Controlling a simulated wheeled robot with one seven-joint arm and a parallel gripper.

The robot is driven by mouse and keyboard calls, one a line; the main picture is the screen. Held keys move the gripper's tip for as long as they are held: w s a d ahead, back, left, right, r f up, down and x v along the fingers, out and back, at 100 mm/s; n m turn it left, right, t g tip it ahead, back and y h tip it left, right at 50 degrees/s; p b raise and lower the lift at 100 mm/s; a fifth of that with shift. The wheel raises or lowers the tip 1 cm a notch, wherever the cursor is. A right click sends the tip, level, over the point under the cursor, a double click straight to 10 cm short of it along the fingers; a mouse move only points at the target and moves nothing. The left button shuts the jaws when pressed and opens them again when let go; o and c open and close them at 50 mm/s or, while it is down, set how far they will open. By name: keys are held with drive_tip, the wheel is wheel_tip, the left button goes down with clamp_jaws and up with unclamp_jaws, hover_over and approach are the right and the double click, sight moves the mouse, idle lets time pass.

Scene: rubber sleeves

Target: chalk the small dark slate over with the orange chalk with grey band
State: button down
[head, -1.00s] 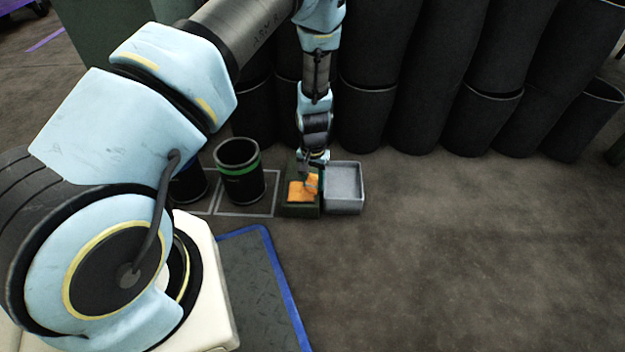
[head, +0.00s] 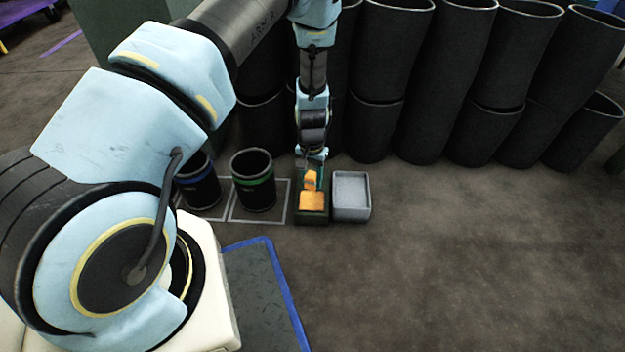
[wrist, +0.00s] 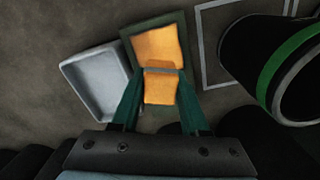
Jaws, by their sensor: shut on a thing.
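The small dark slate (head: 312,218) lies on the floor, and a broad orange patch (head: 312,201) covers much of its face. In the wrist view the slate's dark rim (wrist: 185,38) frames the patch (wrist: 158,46). My gripper (head: 311,173) points down over the slate's back part, shut on the orange chalk (head: 310,181). In the wrist view the chalk (wrist: 160,90), with its grey band (wrist: 161,70), sits between the green fingers of my gripper (wrist: 160,98). The chalk and fingers hide part of the slate. I cannot tell whether the chalk touches it.
A pale grey tray (head: 351,204) stands close beside the slate on the right. A black bin with a green band (head: 253,181) and one with a blue band (head: 199,187) stand to the left. Tall black sleeves (head: 433,80) line the back. The floor at right is clear.

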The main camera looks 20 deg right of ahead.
drive_tip(key=shift+r+p, duration=0.6)
drive_tip(key=shift+r, duration=0.45)
